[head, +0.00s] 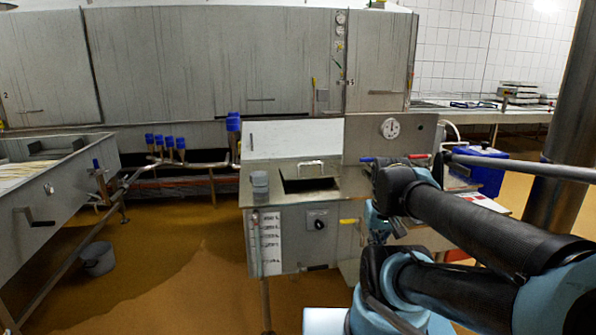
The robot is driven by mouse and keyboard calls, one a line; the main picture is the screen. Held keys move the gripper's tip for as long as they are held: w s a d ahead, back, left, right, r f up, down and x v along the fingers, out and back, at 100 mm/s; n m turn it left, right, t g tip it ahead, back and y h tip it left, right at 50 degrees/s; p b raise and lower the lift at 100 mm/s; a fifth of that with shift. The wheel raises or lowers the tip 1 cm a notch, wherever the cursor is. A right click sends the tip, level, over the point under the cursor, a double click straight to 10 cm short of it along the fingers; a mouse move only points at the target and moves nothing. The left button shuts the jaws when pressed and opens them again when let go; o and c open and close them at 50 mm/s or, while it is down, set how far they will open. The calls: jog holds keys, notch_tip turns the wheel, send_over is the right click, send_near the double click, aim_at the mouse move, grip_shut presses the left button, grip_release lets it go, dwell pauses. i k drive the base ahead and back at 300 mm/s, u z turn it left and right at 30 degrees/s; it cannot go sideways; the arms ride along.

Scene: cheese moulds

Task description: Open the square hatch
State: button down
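The square hatch shows in the head view as a dark, four-sided area (309,185) in the top of a steel cabinet. A pale bar handle (311,163) stands at its back edge. I cannot tell whether the dark area is a lid or an opening. My folded black and blue arm fills the right side of the view, to the right of the hatch and apart from it. My gripper is not clearly visible among the arm's dark parts, and I cannot make out its fingers.
The steel cabinet (290,228) has a black knob and a round gauge (390,128). A grey cup (260,183) stands left of the hatch. A steel vat (50,215) and a grey bucket (97,258) are at the left. Brown floor is open between vat and cabinet.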

aim_at(304, 170)
jog(key=u, duration=1.15)
jog(key=k, duration=1.5)
jog(key=z, duration=1.2)
jog(key=i, duration=1)
